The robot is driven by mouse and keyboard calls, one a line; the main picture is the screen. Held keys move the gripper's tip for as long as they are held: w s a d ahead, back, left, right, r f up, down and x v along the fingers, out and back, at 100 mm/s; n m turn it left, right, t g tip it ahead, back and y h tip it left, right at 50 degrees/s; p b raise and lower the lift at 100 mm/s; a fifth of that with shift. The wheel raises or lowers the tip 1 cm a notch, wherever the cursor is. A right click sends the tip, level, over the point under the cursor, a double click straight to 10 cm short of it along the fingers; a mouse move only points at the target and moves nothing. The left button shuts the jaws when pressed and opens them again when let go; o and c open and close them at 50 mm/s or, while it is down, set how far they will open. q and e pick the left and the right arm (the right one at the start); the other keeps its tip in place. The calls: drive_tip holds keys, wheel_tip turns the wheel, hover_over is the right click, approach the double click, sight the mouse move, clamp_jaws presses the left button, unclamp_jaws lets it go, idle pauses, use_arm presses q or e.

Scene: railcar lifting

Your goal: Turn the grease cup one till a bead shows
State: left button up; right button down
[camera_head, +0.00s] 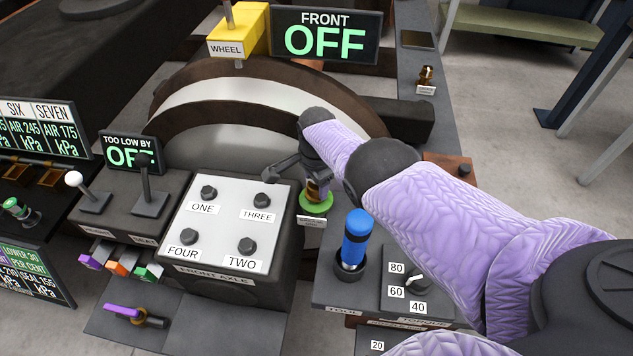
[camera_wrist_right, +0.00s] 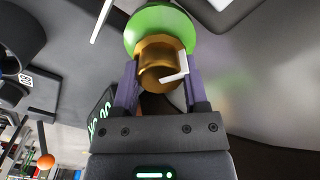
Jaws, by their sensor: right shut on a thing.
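The grease cup is a brass knob (camera_wrist_right: 158,62) on a green round base (camera_wrist_right: 160,20) in the right wrist view. A white bent mark lies across the brass. In the head view the green base (camera_head: 316,206) stands beside the wheel, with a small label in front whose text is too small to read. My right gripper (camera_head: 314,186) comes down from above and is shut on the brass knob, one finger on each side. The gripper partly hides the cup in the head view, and I cannot make out a bead. My left gripper is not in view.
A white-topped FRONT AXLE block (camera_head: 217,227) with several dark bolts stands left of the cup. A blue-handled tool (camera_head: 355,240) stands upright to its right, under my arm. The large wheel (camera_head: 235,100) rises behind. Another brass fitting (camera_head: 426,78) sits at the back right.

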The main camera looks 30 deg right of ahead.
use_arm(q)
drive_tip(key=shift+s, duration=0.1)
use_arm(e)
drive_tip(key=shift+m, duration=0.4)
drive_tip(key=c, duration=0.5)
unclamp_jaws()
drive_tip(key=shift+c, duration=0.2)
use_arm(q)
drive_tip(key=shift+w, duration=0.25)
use_arm(e)
drive_tip(key=o, duration=0.4)
drive_tip(key=shift+o, duration=0.2)
wheel_tip(320, 180, up, 6)
drive_tip(key=p, duration=0.5)
drive_tip(key=shift+r, duration=0.1)
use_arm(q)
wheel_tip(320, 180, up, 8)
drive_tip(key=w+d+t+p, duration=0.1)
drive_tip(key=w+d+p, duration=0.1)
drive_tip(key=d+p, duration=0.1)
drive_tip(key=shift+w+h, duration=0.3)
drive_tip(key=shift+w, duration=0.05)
use_arm(e)
wheel_tip(320, 180, up, 4)
drive_tip(key=shift+f, duration=0.15)
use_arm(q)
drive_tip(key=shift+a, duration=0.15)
